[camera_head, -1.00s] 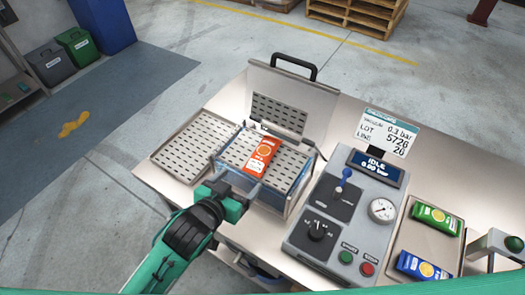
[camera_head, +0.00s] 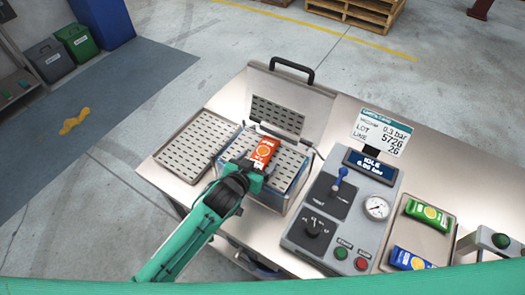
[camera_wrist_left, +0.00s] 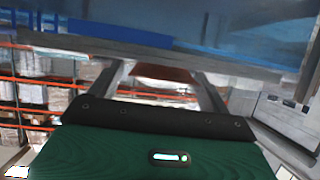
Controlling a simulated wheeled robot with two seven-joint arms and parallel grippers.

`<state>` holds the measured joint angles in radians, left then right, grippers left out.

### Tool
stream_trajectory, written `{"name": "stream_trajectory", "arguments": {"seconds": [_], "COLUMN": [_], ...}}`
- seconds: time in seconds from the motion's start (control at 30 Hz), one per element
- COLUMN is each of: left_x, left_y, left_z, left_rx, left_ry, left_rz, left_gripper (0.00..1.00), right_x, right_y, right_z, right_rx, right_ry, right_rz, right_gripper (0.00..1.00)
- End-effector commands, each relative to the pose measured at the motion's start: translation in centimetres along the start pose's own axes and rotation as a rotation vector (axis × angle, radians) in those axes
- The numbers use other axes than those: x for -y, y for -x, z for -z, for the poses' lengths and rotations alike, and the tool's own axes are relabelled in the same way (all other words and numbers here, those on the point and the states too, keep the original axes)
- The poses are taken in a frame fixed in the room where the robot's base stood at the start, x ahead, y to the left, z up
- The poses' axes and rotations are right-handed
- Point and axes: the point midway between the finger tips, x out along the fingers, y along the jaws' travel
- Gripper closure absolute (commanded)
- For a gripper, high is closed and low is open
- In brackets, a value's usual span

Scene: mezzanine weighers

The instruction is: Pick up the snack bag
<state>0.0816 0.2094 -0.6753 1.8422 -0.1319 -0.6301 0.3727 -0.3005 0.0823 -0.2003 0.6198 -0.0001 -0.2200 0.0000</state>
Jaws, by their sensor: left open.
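The orange snack bag (camera_head: 264,152) lies on the slotted plate inside the open chamber of the vacuum machine (camera_head: 283,206). My left gripper (camera_head: 253,165) is at the near side of the bag, its jaws open, and covers the bag's near end. In the left wrist view the two fingers stand apart, with the orange bag (camera_wrist_left: 163,73) showing between them. I cannot tell whether the fingers touch it. My right gripper is not in view.
The raised lid (camera_head: 292,103) stands behind the chamber. A slotted tray (camera_head: 197,145) is on the left. The control box (camera_head: 343,215) is to the right, then a tray with a green bag (camera_head: 428,214) and a blue bag (camera_head: 410,260). The table's back right is clear.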

Motion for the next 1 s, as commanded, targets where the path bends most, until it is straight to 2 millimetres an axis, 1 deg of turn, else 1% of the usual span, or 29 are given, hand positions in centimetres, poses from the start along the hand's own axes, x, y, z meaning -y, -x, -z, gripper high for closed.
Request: {"name": "stream_trajectory", "arguments": {"seconds": [0.13,0.37,0.4,0.47,0.5,0.63,0.67,1.0], "left_x": [-0.02,-0.01,-0.01,-0.01,-0.01,0.0,0.0,0.0], "left_y": [-0.93,-1.06,-1.06,-1.05,-1.05,-1.04,-1.03,-0.96], "left_z": [0.01,-0.1,-0.1,-0.1,-0.1,-0.1,-0.1,0.17], "left_rx": [0.0,0.0,0.0,0.0,0.0,0.0,0.0,-0.002], "left_ry": [0.001,0.0,0.0,0.0,0.0,0.0,0.0,0.0], "left_rz": [0.0,0.0,0.0,0.0,0.0,0.0,0.0,0.0], "left_gripper": [0.2,0.2,0.22,0.34,0.42,0.67,0.69,0.69], "right_x": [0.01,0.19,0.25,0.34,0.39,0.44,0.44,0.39], "right_y": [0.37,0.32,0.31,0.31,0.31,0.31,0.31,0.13], "right_z": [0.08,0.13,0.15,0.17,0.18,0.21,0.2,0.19], "right_rx": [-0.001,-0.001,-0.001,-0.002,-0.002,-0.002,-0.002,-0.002], "right_ry": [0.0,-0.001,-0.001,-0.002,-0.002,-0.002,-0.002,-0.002], "right_rz": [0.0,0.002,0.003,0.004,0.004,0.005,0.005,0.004], "right_gripper": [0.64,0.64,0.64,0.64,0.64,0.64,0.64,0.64]}}
